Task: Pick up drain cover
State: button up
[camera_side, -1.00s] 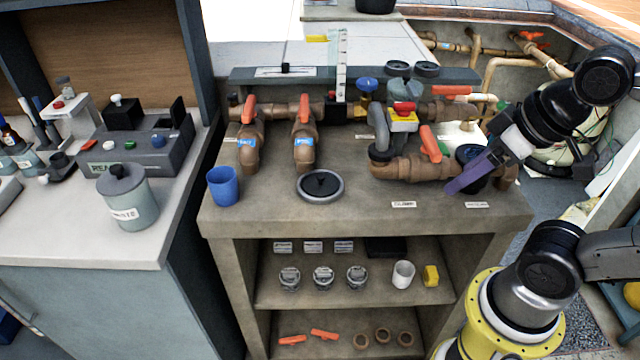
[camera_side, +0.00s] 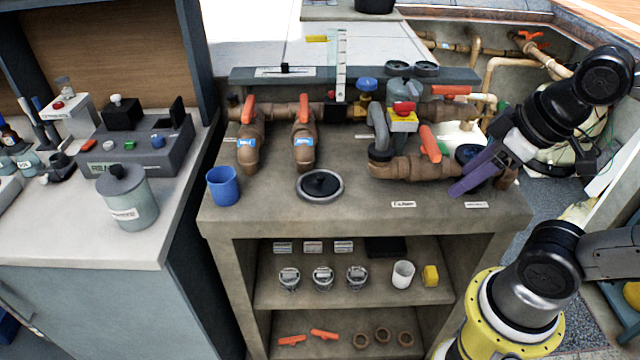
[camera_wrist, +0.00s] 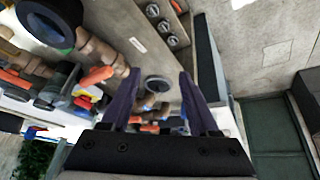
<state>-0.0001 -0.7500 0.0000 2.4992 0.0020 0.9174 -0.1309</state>
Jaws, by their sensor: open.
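The likely drain cover, a round disc with a pale grey rim and a dark centre with a knob (camera_side: 320,186), lies flat on the counter in the middle of the side view. It also seems to show between the fingers in the wrist view (camera_wrist: 157,84). My gripper (camera_side: 464,188) has purple fingers and hangs over the right end of the counter, well to the right of the disc. In the wrist view my gripper (camera_wrist: 160,74) has its two fingers spread apart with nothing held between them.
Brown pipes with orange handles (camera_side: 304,130) run along the back of the counter (camera_side: 280,215). A blue cup (camera_side: 223,186) stands left of the disc. A bent pipe (camera_side: 410,167) lies between the disc and my gripper. The counter in front of the disc is clear.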

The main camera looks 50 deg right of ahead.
jog(key=w+a+r+n+g+y, duration=0.1)
jog(key=w+r+n+g, duration=0.1)
jog(key=w+r+n, duration=0.85)
jog(key=n+g, duration=0.3)
jog(key=n, duration=0.3)
send_over(320, 175)
jog(key=d, duration=0.1)
jog(key=shift+y, duration=0.4)
jog(key=f, duration=1.8)
jog(key=shift+d+f, duration=0.15)
jog(key=shift+d, duration=0.05)
jog(key=shift+a+f, duration=0.2)
jog(key=shift+f, duration=0.85)
jog(key=shift+a+f, duration=0.2)
jog(key=shift+f, duration=0.85)
jog(key=shift+a+f, duration=0.2)
jog(key=shift+f, duration=0.85)
grip_shut()
